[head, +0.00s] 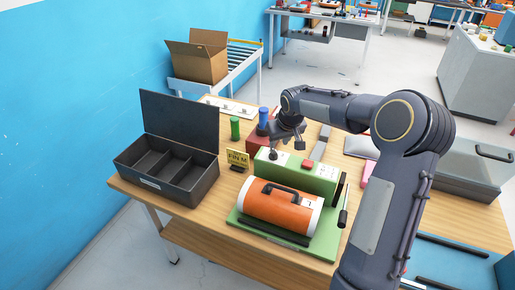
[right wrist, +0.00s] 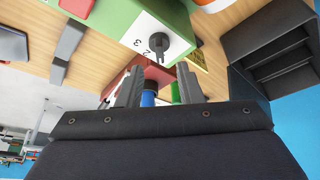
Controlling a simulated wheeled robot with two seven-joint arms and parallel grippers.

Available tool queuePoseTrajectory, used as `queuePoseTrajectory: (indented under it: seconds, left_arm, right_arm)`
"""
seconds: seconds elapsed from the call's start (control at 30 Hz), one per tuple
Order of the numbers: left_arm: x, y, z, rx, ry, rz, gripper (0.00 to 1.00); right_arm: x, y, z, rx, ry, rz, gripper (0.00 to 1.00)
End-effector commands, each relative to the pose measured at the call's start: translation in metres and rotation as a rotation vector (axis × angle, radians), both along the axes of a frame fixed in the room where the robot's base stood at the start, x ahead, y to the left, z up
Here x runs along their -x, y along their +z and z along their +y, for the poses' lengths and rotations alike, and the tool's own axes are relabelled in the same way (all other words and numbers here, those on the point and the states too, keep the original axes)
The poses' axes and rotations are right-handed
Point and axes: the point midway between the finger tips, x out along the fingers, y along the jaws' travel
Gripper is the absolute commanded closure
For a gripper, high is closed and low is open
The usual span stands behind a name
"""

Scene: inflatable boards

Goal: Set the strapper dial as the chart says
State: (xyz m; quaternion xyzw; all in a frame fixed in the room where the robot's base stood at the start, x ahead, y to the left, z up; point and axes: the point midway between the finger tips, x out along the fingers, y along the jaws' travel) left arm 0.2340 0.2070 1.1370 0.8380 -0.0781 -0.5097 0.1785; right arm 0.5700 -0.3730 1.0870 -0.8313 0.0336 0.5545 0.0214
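In the head view the right gripper (head: 287,147) hangs over the strapper's left end. A yellow card (head: 237,158) reading "FIN M" stands left of the strapper. My left gripper is out of view.
An orange roll (head: 281,205) with a black handle lies in front of the strapper on a green base. A black open case (head: 183,196) stands left. Behind are a green cylinder (head: 235,128) and a red block (head: 256,144) with a blue cylinder (head: 263,116).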

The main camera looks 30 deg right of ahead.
Motion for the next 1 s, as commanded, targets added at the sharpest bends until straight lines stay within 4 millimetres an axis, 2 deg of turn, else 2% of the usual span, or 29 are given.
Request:
queuePoseTrajectory:
  seconds: [0.4, 0.77, 0.83, 1.0]
  left_arm:
    - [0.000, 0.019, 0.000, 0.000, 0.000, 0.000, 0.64]
    - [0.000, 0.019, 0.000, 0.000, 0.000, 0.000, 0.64]
    - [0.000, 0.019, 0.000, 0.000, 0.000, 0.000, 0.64]
    - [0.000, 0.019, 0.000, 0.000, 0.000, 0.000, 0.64]
  right_arm:
    - [-0.022, -0.056, -0.001, -0.002, 0.001, 0.004, 0.67]
    - [-0.025, -0.064, -0.001, -0.001, 0.001, 0.001, 0.67]
    - [-0.025, -0.064, -0.001, -0.001, 0.000, 0.001, 0.72]
    - [-0.025, -0.064, -0.001, -0.001, 0.000, 0.001, 0.95]
